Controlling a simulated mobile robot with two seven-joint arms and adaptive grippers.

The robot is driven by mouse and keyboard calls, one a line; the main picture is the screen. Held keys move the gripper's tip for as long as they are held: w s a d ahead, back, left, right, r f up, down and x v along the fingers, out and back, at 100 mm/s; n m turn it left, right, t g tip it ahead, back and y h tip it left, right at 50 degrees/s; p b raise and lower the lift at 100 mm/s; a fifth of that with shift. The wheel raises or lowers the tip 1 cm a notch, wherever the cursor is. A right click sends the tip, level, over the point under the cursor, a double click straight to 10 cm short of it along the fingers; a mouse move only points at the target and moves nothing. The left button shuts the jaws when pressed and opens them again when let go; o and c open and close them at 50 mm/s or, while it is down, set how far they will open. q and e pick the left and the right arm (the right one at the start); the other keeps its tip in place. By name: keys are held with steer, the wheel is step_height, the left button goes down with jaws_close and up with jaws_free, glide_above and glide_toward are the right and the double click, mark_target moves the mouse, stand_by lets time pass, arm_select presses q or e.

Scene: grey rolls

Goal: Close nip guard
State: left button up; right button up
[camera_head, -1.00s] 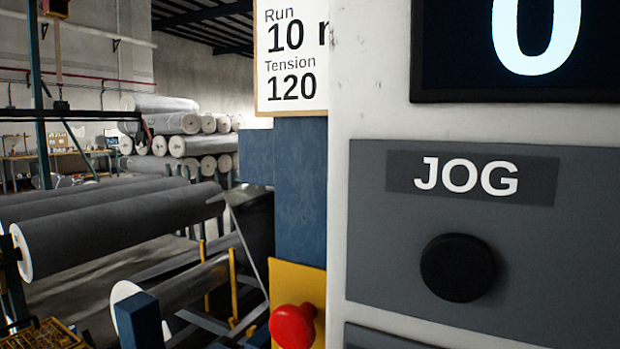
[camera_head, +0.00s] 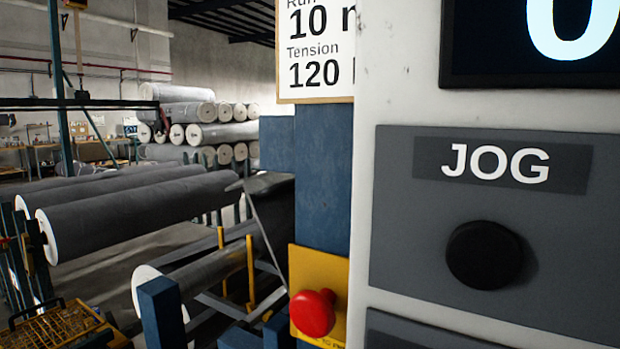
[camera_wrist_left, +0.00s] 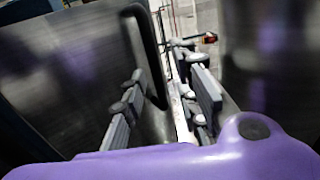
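A dark, tilted panel (camera_head: 272,215), which looks like the nip guard, stands beside the blue post in the head view. Its lower part is partly hidden behind the frame and the yellow plate. In the left wrist view a dark sheet with a rounded corner (camera_wrist_left: 85,65) fills the left side; I cannot tell for sure that it is the same panel. My left gripper (camera_wrist_left: 166,100) has its fingers spread apart, with the sheet's edge close by the left finger. I cannot tell whether they touch. Neither gripper shows in the head view.
A white cabinet with a JOG button (camera_head: 484,255) fills the right side, close up. Grey rolls (camera_head: 140,212) lie at the left, with more stacked behind.

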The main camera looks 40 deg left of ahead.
arm_select(q)
steer(key=v, duration=0.9)
steer(key=shift+d, duration=0.3)
